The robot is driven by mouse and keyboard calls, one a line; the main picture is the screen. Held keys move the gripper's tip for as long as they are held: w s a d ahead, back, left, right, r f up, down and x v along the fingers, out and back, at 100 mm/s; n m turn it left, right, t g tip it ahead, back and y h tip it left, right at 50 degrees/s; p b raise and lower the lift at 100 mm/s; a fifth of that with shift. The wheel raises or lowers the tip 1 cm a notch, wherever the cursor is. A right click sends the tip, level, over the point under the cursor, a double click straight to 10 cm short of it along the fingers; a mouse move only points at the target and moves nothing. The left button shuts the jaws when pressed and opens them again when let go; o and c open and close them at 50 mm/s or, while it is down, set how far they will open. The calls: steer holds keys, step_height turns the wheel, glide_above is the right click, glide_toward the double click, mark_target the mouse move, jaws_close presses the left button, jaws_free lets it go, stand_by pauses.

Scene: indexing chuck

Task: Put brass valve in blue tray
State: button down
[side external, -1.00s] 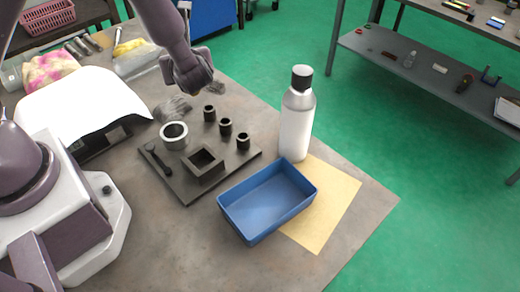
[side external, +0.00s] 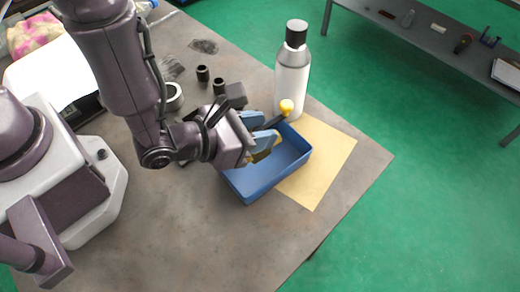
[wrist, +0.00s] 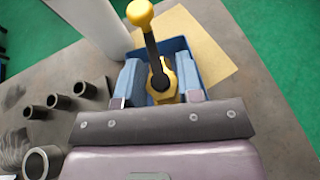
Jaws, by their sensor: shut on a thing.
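The brass valve has a yellow body (wrist: 163,85), a dark stem and a round yellow knob (side external: 287,106). My gripper (side external: 262,133) is shut on the valve, with its blue-grey fingers (wrist: 159,80) on either side of the body. The valve is held tilted over the blue tray (side external: 250,194), towards its back part. The tray also shows behind the fingers in the wrist view (wrist: 177,44). My gripper hides the tray's left and back parts in the side view. I cannot tell whether the valve touches the tray.
A white bottle with a black cap (side external: 292,78) stands just behind the tray, close to the valve's knob. A yellow sheet (side external: 325,150) lies right of the tray. Dark cylinders (wrist: 60,102) and a grey ring (wrist: 42,162) stand to the left. The front of the table is clear.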

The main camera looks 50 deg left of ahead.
mark_target(255, 158)
steer(key=shift+f, duration=2.6)
steer(key=shift+f, duration=0.1)
steer(key=c, duration=0.8)
jaws_free()
